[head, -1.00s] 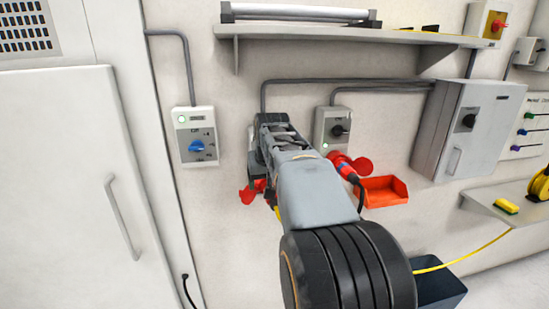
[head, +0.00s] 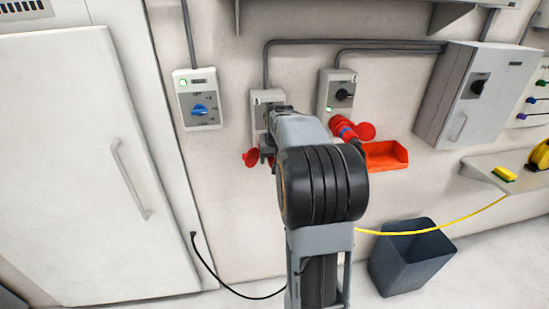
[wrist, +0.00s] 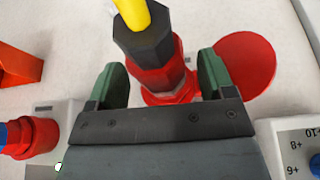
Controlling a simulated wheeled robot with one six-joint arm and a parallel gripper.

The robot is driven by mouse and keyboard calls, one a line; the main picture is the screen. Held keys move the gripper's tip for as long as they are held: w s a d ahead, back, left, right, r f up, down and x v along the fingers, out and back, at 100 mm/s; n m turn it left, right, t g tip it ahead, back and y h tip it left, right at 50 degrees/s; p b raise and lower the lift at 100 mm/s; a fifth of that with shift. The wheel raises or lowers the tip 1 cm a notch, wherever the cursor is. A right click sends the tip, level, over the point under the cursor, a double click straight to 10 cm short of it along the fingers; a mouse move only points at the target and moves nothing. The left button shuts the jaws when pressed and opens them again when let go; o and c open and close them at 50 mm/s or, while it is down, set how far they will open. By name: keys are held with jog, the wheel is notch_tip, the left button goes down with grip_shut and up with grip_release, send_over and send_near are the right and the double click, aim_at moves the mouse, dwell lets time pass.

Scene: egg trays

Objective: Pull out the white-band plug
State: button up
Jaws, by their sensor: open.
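A red plug (wrist: 152,80) with a dark hexagonal rear end and a yellow cable (wrist: 145,14) sits in a red socket in the wrist view. No white band is clear on it. My gripper (wrist: 162,74) is open, with one green finger on each side of this plug and small gaps beside it. In the head view my arm hides most of this plug and the gripper. A red round lid (wrist: 247,65) stands open beside the socket; a red lid also shows in the head view (head: 250,158).
A second red plug with a blue band (head: 345,130) sits in the socket to the right, also at the left of the wrist view (wrist: 22,137). An orange bin (head: 384,156) is beside it. A blue-knob switch box (head: 197,98) is left. A dark bin (head: 412,258) stands below.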

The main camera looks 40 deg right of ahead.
jog(key=shift+w+d+f, duration=0.1)
jog(key=shift+w+f, duration=0.1)
jog(key=shift+f, duration=0.45)
jog(key=shift+c, duration=0.3)
jog(key=c, duration=1.1)
jog(key=shift+s, duration=0.15)
jog(key=shift+s+a+b, duration=0.35)
jog(key=shift+s+b, duration=0.05)
jog(key=shift+s, duration=0.25)
jog(key=shift+s+a+b, duration=0.35)
jog(key=shift+s+b, duration=0.05)
jog(key=shift+s, duration=0.3)
jog(key=shift+s+a+b, duration=0.35)
jog(key=shift+s+b, duration=0.05)
jog(key=shift+s, duration=0.25)
jog(key=shift+s, duration=0.1)
jog(key=shift+s+a+b, duration=0.4)
jog(key=shift+s+a, duration=0.05)
jog(key=shift+s, duration=0.45)
jog(key=shift+s+a+b, duration=0.35)
jog(key=shift+s+a, duration=0.05)
jog(key=shift+s, duration=0.5)
jog(key=shift+s+a+b, duration=0.4)
jog(key=shift+s+a, duration=0.05)
jog(key=shift+s, duration=0.45)
